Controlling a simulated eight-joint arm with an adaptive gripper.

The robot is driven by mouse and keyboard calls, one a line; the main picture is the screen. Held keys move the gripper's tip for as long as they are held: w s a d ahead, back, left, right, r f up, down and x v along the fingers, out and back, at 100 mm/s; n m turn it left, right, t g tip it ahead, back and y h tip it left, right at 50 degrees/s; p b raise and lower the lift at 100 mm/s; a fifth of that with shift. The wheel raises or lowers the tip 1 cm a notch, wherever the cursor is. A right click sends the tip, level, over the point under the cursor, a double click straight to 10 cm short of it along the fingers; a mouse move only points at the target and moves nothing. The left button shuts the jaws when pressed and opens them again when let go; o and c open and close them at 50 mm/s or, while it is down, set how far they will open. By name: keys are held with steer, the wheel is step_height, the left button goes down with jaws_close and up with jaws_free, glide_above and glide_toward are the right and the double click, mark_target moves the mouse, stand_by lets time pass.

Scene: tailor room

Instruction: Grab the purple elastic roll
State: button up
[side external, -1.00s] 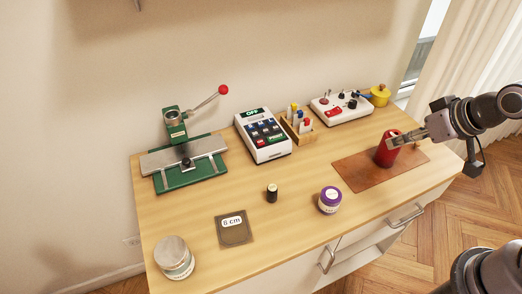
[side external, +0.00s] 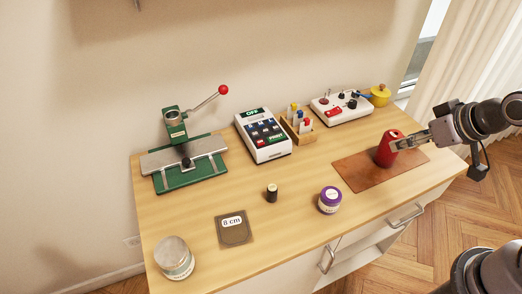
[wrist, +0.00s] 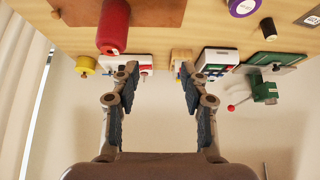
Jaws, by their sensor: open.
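The purple elastic roll (side external: 330,199) is a short white cylinder with a purple top, standing near the front edge of the table. Its purple end also shows at the top of the wrist view (wrist: 243,7). My gripper (side external: 400,143) is at the right, beside a red cylinder (side external: 386,150) on a brown mat (side external: 362,176); whether they touch cannot be told from the side view. In the wrist view the two fingers (wrist: 158,90) are spread apart with nothing between them, and the red cylinder (wrist: 112,28) lies outside them. The roll is well away from my gripper.
A small black spool (side external: 271,193), an 8 cm plate (side external: 233,230) and a grey-lidded jar (side external: 174,258) stand left of the roll. A green press (side external: 190,175), a keypad box (side external: 263,135), a wooden holder (side external: 298,130) and a white control box (side external: 341,107) line the back.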

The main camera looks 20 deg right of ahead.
steer(key=o, duration=0.6)
steer(key=shift+a, duration=0.1)
steer(key=n+g, duration=0.7)
steer(key=n, duration=0.6)
glide_toward(332, 193)
steer(key=shift+s+a+f+n, duration=0.15)
steer(key=shift+s+a+n, duration=0.15)
steer(key=shift+s, duration=0.05)
steer(key=shift+f, duration=2.7)
steer(key=shift+w+d+f, duration=0.1)
steer(key=shift+w+f, duration=0.1)
steer(key=shift+f, duration=0.9)
steer(key=shift+w+d+f, duration=0.1)
steer(key=shift+w+f, duration=0.1)
steer(key=shift+f, duration=1.4)
